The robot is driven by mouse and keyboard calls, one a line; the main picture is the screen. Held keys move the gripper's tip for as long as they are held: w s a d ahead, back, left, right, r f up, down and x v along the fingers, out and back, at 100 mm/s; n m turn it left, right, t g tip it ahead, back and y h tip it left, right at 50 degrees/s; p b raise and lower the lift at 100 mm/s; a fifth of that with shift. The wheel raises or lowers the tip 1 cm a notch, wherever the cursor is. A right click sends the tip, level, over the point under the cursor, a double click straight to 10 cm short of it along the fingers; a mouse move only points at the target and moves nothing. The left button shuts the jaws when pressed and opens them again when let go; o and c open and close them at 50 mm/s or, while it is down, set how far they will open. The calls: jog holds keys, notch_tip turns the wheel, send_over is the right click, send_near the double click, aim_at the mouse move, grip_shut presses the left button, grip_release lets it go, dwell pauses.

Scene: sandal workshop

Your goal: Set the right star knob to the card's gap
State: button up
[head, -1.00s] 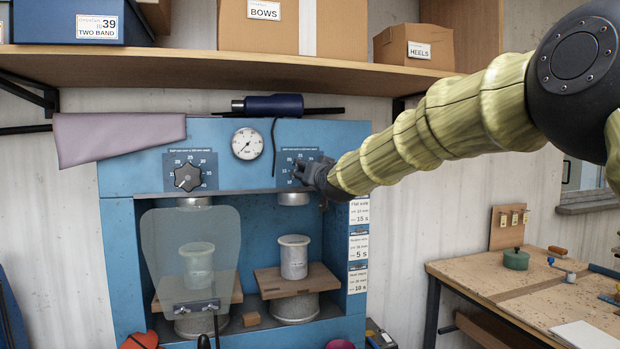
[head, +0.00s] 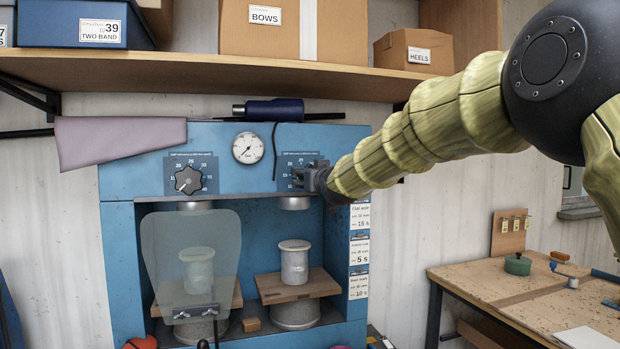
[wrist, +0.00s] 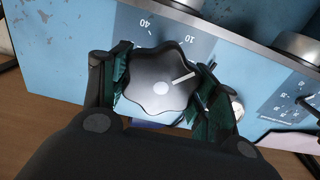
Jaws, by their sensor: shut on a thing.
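The right star knob (wrist: 157,82) is black with several lobes and a pale pointer line. In the wrist view the line points up and right, toward the printed 10 on the blue dial plate (wrist: 150,25). My gripper (wrist: 157,90) is shut on this knob, a finger on each side. In the head view my gripper (head: 308,178) hides the knob against the blue press (head: 118,180). The left star knob (head: 188,180) shows clear of it. White cards (head: 360,250) with printed settings hang on the press's right side; the lines are small.
A pressure gauge (head: 248,146) sits between the knobs. A blue-handled tool (head: 273,109) and a mauve sheet (head: 120,142) lie on top of the press. A shelf (head: 250,65) with boxes runs above. A workbench (head: 480,285) stands at right.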

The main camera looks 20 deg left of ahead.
jog(key=shift+f, duration=0.2)
jog(key=o, duration=1)
jog(key=shift+r, duration=0.1)
jog(key=shift+s+d, duration=0.1)
jog(key=shift+s+d, duration=0.25)
jog(key=v, duration=1.1)
